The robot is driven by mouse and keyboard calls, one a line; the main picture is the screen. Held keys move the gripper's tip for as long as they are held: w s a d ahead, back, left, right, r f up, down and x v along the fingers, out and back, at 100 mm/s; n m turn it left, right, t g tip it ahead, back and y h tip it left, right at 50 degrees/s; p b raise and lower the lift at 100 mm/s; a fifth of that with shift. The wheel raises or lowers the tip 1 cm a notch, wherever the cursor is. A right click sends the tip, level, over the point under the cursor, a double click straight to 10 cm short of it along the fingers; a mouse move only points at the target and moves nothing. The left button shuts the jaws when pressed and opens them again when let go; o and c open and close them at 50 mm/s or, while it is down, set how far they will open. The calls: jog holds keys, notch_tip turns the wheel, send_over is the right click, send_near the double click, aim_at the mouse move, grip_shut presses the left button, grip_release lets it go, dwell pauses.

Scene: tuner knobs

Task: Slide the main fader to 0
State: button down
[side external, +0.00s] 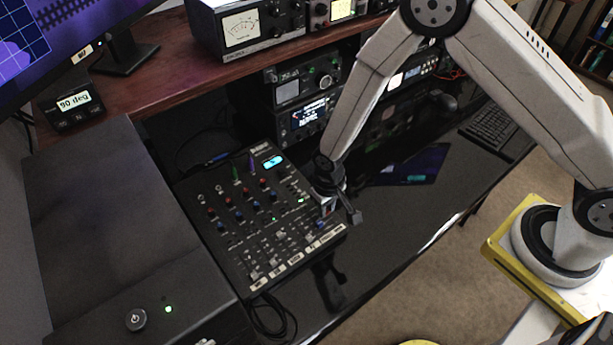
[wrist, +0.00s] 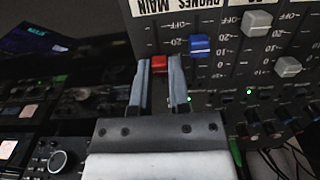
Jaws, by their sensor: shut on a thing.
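The main fader has a red cap (wrist: 159,64) at the left end of the fader row in the wrist view. It lies under the upside-down MAIN label (wrist: 152,4). My gripper (wrist: 159,78) has one finger on each side of the red cap and is shut on it. The cap sits away from the OFF mark, down the scale; fingers hide part of its track and the 0 mark cannot be made out. In the side view my gripper (side external: 340,207) is at the mixer's (side external: 235,250) right edge, and the red cap is not clearly visible.
A blue fader cap (wrist: 199,46) sits just right of my gripper, with grey caps (wrist: 257,22) further right. Several coloured knobs cover the mixer's upper part. A black box (side external: 110,230) stands left of the mixer. Dark, open desk (side external: 385,225) lies to its right.

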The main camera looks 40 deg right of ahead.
jog(key=shift+w+r, duration=0.1)
jog(key=shift+w, duration=0.65)
jog(key=c, duration=0.9)
grip_release()
jog(key=shift+o, duration=0.2)
notch_tip(320, 180, up, 8)
